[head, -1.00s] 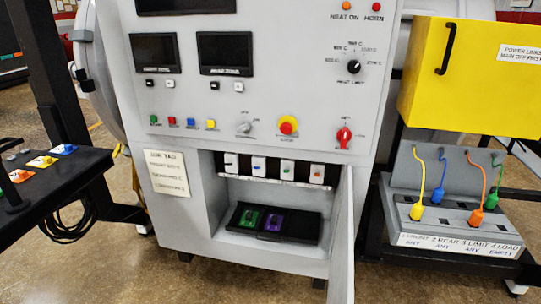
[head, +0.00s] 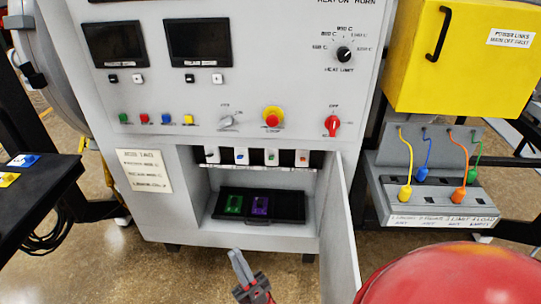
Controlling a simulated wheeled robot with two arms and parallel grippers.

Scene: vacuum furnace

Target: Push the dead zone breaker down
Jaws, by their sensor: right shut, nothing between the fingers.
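A row of several breakers sits in the open lower bay of the grey furnace cabinet. My right gripper (head: 238,262) is at the bottom centre, in front of and below the bay, shut and empty, apart from the breakers. My left gripper is not in view.
The bay's open door (head: 341,230) stands out toward me, right of the breakers. A black tray (head: 290,207) with green and purple pieces lies below them. Knobs and a red rotary switch (head: 332,125) are above. A yellow box (head: 460,60) and a cable panel (head: 420,212) stand right.

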